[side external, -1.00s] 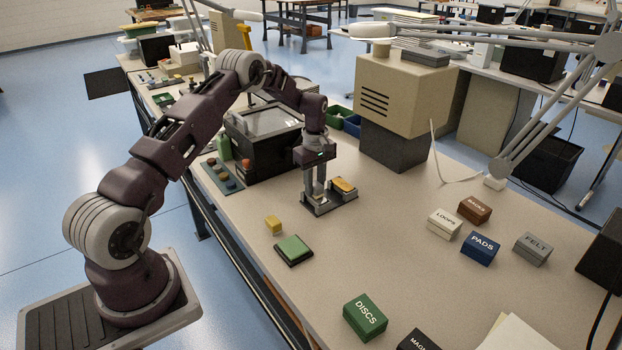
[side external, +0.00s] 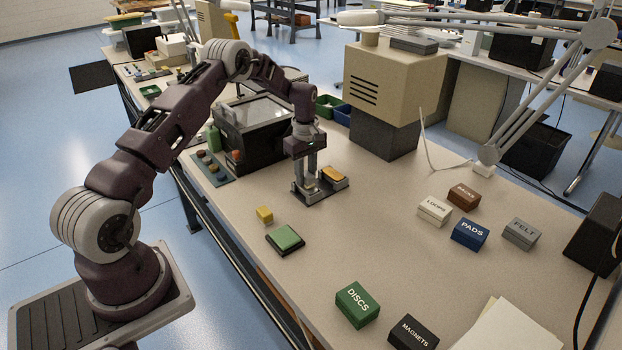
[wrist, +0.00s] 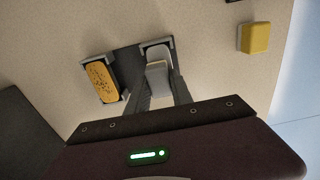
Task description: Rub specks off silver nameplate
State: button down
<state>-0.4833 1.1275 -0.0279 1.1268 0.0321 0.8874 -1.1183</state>
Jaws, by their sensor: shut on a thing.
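My gripper (wrist: 160,92) points down and is shut on a small pale grey block (wrist: 158,77). The block is at the silver nameplate (wrist: 157,53), which sits in one bay of a dark two-bay holder (wrist: 128,62). The block and fingers cover part of the nameplate, and I cannot make out specks on what shows. An orange-yellow plate (wrist: 101,82) with dark specks lies in the other bay. In the side view my gripper (side external: 312,180) is low over the holder's left part, with the orange plate (side external: 334,173) to its right.
A yellow block (side external: 265,214) and a green pad on a dark base (side external: 285,240) stand nearer my base. A black box (side external: 250,140) and a beige machine (side external: 392,85) stand behind. Labelled boxes, such as the green DISCS box (side external: 357,304), lie right. The middle of the table is clear.

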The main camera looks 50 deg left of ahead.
jog(key=shift+a, duration=1.25)
notch_tip(320, 180, up, 8)
